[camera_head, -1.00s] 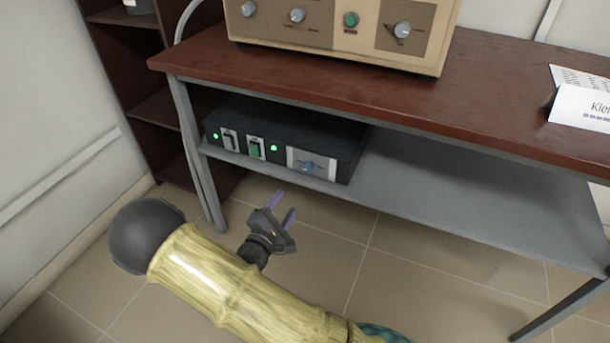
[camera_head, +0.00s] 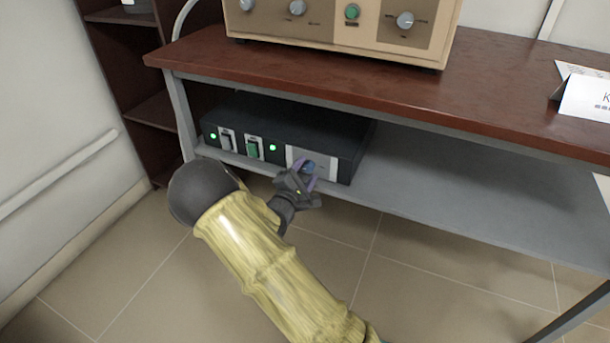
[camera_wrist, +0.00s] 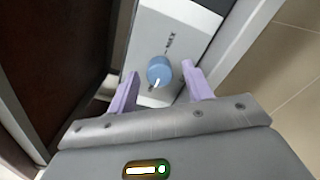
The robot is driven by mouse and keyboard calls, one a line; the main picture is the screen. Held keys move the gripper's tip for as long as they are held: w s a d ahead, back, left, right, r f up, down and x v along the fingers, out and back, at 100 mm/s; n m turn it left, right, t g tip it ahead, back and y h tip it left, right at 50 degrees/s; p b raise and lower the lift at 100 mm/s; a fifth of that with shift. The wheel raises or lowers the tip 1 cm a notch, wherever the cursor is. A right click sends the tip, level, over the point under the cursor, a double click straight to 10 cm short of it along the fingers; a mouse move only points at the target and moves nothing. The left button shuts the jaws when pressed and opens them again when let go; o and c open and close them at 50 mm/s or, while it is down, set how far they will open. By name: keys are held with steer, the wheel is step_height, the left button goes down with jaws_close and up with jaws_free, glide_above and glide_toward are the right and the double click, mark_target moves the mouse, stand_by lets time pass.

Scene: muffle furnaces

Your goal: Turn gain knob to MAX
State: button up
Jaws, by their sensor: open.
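A blue round knob (camera_head: 309,166) sits on the light grey panel (camera_head: 325,158) at the right end of the black box's front. In the wrist view the knob (camera_wrist: 159,70) has a white pointer mark aimed toward the bottom of the picture, slightly left. A small label (camera_wrist: 171,41) above it appears to read MAX, on the side away from the pointer. My gripper (camera_head: 305,176) is open, its purple fingers at the knob. In the wrist view my gripper (camera_wrist: 160,72) has one finger on each side of the knob, with gaps showing; I cannot tell the exact depth.
The black box (camera_head: 350,150) has lit green lamps and two switches and stands on the grey lower shelf (camera_head: 450,205). The wooden tabletop (camera_head: 480,90) overhangs it, carrying a beige instrument (camera_head: 340,30) with several knobs. A table leg (camera_head: 183,120) stands left. The shelf's right is clear.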

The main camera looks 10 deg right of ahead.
steer(key=c, duration=1)
steer(key=shift+o, duration=0.2)
